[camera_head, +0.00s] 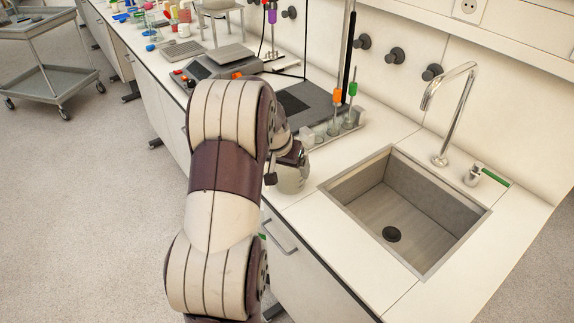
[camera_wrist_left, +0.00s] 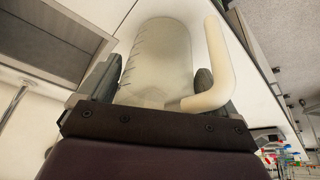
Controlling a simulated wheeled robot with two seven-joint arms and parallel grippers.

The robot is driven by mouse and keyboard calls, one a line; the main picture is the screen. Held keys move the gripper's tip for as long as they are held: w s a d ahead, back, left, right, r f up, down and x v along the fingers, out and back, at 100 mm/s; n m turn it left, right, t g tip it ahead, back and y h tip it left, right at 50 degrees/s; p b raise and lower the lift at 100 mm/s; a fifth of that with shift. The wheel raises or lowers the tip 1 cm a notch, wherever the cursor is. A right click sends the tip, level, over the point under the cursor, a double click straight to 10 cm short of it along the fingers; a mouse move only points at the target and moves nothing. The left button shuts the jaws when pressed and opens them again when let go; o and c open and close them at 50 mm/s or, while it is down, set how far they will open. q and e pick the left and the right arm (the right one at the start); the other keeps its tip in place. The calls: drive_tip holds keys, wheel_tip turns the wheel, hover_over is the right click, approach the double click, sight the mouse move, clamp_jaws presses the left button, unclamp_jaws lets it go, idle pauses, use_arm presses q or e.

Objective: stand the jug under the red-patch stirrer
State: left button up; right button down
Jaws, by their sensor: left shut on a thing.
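The jug is a translucent, pale vessel with a cream handle; it fills the upper middle of the left wrist view (camera_wrist_left: 158,55). My left gripper (camera_wrist_left: 155,85) is shut on it, one finger on each side of its body. In the head view, part of the jug (camera_head: 292,179) shows beside my left gripper (camera_head: 291,157), near the bench's front edge, left of the sink. Whether it touches the bench is unclear. A grey device with a plate (camera_head: 213,66) stands farther back, partly behind my arm, with red-orange marks near it. I cannot tell which stirrer has the red patch.
The sink (camera_head: 405,212) with a tall tap (camera_head: 446,120) is on the right. A rack (camera_head: 325,135) holds upright rods with orange and green tops behind my gripper. A dark flat plate (camera_head: 305,103) and a black vertical rod (camera_head: 348,45) stand nearby.

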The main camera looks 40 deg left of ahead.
use_arm(q)
drive_tip(key=shift+f, duration=0.15)
drive_tip(key=o, duration=1.1)
